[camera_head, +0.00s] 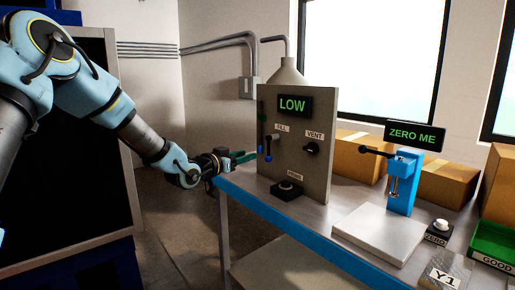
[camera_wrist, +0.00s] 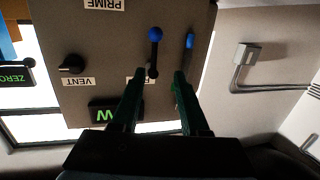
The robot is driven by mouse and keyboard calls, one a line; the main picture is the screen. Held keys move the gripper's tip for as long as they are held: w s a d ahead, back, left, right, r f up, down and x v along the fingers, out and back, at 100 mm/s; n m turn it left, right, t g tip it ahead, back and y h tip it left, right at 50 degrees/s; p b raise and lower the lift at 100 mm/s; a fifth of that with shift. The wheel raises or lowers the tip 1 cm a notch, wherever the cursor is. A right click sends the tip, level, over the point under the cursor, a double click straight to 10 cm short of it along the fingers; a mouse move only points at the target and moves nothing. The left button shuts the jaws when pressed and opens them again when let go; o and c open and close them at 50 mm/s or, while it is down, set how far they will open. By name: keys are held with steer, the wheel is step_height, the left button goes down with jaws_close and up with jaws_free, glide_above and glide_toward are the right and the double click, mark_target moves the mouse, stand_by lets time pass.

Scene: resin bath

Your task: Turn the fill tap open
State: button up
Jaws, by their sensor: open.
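The fill tap (camera_head: 268,155) is a dark lever on the grey panel (camera_head: 318,178), under the FILL label, hanging down to a ball end. In the wrist view, which is upside down, the tap (camera_wrist: 154,52) has a blue ball end and its pivot lies between my fingertips in the picture. My gripper (camera_head: 246,157) is open and empty, just left of the panel; its green fingers also show in the wrist view (camera_wrist: 160,76). One finger partly hides the FILL label. I cannot tell whether a finger touches the lever.
The panel carries a LOW display (camera_head: 292,105), a VENT knob (camera_head: 311,148) and a PRIME button (camera_head: 287,188). Right of it are a white plate (camera_head: 380,233), a blue stand (camera_head: 405,182) and a green tray (camera_head: 492,243).

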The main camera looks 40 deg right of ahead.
mark_target(268, 145)
steer(key=shift+h, duration=0.4)
steer(key=d+p, duration=0.1)
steer(key=d, duration=0.3)
steer(key=d+p, duration=0.1)
steer(key=d, duration=0.3)
steer(key=w+d+r, duration=0.1)
steer(key=d, duration=0.3)
steer(key=shift+p, duration=0.4)
jaws_close()
stand_by(0.4)
